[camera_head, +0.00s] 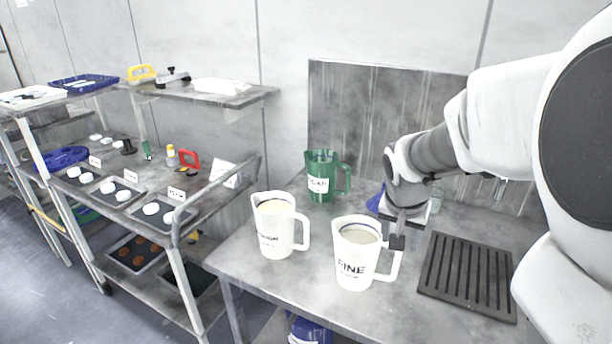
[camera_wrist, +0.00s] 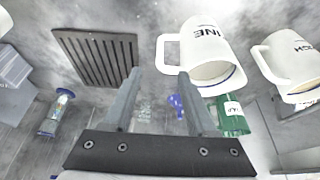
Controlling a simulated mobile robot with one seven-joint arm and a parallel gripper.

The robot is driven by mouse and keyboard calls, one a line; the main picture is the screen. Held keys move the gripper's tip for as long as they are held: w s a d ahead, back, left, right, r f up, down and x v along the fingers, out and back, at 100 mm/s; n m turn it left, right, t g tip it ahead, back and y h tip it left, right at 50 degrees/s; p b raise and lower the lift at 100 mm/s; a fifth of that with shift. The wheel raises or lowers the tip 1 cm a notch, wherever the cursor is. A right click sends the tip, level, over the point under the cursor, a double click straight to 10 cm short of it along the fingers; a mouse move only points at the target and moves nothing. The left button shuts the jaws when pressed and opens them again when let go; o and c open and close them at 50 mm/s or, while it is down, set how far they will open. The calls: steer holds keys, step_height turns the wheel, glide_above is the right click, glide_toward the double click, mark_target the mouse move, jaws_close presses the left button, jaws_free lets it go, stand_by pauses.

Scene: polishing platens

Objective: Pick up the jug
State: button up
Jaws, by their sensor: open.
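A white jug marked FINE (camera_head: 354,262) stands upright on the grey metal table, filled with pale grey material. Its handle points right in the head view. It also shows in the wrist view (camera_wrist: 207,52), with the handle just beyond my fingertips, nearer the right finger. My gripper (camera_wrist: 159,73) is open with nothing between its fingers. In the head view my gripper (camera_head: 408,236) is at the upper part of that handle; I cannot tell if it touches. A second white jug (camera_head: 276,232) stands to the left. A green jug (camera_head: 321,182) with a white label stands behind them.
A dark slatted drain mat (camera_head: 467,275) lies right of the FINE jug. A blue object (camera_head: 376,202) is partly hidden behind my arm. A metal cart (camera_head: 222,189) with trays and white discs stands at the left. A grey splash panel backs the table.

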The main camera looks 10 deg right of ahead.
mark_target(396, 264)
steer(key=b+x, duration=0.1)
steer(key=x, duration=1.6)
steer(key=shift+s+a, duration=0.1)
steer(key=shift+a, duration=0.05)
jaws_close()
stand_by(0.3)
stand_by(0.5)
steer(key=shift+r, duration=0.1)
